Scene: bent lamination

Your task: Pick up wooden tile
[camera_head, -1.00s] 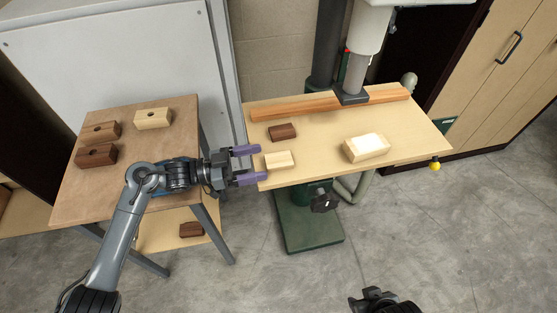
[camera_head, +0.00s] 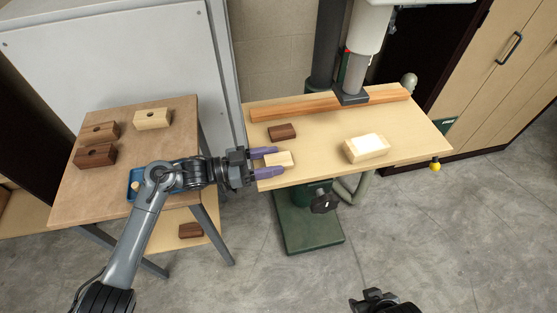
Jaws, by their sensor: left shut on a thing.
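A pale wooden tile (camera_head: 284,159) lies flat near the left edge of the light wood drill-press table (camera_head: 315,157). My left gripper (camera_head: 271,159) reaches in from the left at that edge. Its two purple fingers lie on either side of the pale tile and are shut on it. The tile's left end is between the fingers. A dark wooden tile (camera_head: 282,132) lies just behind, apart from the gripper. My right gripper (camera_head: 372,295) shows only in part at the bottom edge, and its fingers cannot be made out.
A larger pale block (camera_head: 366,148) sits right on the table. A long wooden fence (camera_head: 300,107) and the drill-press column stand behind. On the left table (camera_head: 90,190) are several drilled blocks and a blue tray (camera_head: 134,181).

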